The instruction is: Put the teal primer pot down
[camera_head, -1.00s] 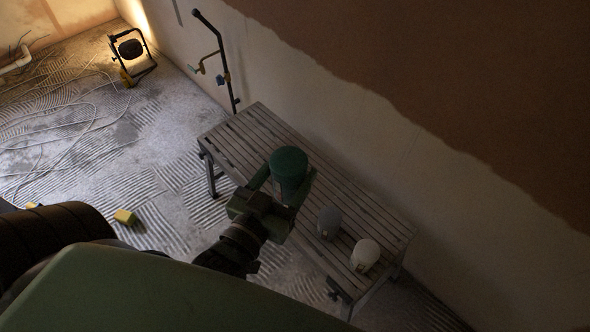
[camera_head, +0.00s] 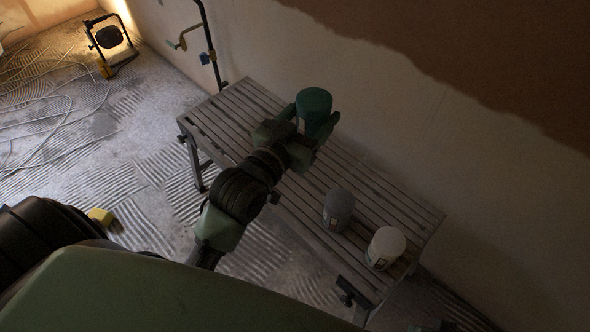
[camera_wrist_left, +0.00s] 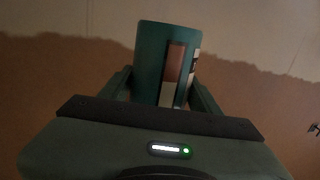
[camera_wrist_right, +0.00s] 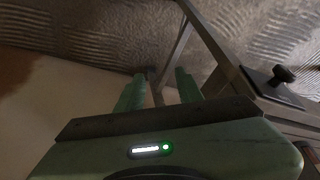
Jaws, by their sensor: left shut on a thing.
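The teal primer pot (camera_head: 314,104) is upright between the fingers of my left gripper (camera_head: 309,122), which is shut on it. In the head view it shows over the far, wall side of the slatted bench (camera_head: 235,118). I cannot tell whether its base touches the slats. The pot also fills the space between the fingers in the left wrist view (camera_wrist_left: 152,58), with a brown and white label on its side. My right gripper (camera_wrist_right: 158,88) shows in the right wrist view with its fingers apart and nothing between them.
A grey pot (camera_head: 338,208) and a white pot (camera_head: 385,248) stand at the bench's near right end. The slats between them and the teal pot are clear.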

